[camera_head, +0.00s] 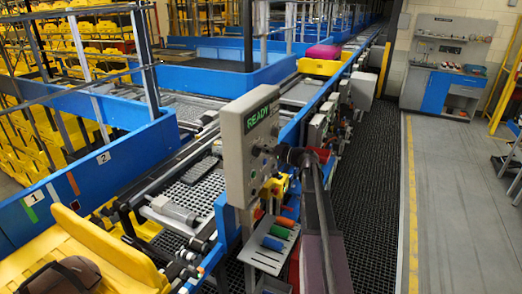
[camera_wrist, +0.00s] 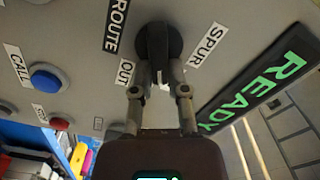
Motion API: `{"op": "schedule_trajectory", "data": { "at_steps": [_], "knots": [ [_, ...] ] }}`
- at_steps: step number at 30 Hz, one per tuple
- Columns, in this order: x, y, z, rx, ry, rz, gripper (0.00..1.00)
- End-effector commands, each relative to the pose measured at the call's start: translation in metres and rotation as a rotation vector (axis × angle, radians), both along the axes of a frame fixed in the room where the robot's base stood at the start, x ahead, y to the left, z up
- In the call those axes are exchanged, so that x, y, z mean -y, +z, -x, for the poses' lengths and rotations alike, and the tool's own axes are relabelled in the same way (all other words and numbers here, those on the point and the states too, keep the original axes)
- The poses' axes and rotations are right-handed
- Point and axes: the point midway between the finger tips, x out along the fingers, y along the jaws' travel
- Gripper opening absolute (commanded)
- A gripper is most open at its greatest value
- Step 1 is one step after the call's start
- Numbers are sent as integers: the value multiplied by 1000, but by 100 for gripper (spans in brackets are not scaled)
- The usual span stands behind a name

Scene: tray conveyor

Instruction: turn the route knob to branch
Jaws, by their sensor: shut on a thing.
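No label reading "branch" shows. My gripper (camera_wrist: 158,78) is shut on the knob, one finger on each side of its grip. The fingers partly cover the grip, so its exact pointing is hard to tell.
A blue CALL button (camera_wrist: 46,78) and a red button (camera_wrist: 59,123) are beside the knob. A green READY display (camera_wrist: 250,90) is lit. Yellow tray (camera_head: 95,255) with a brown bag is at front left. The grey floor (camera_head: 455,200) at right is clear.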

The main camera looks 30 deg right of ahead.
Motion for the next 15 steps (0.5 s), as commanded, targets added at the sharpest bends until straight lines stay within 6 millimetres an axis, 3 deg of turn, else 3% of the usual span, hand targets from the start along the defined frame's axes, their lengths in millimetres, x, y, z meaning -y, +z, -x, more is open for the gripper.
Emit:
{"op": "schedule_trajectory", "data": {
  "at_steps": [15],
  "knots": [
    [-1, -6, 1, -169, 5, -206, 0]
  ]
}}
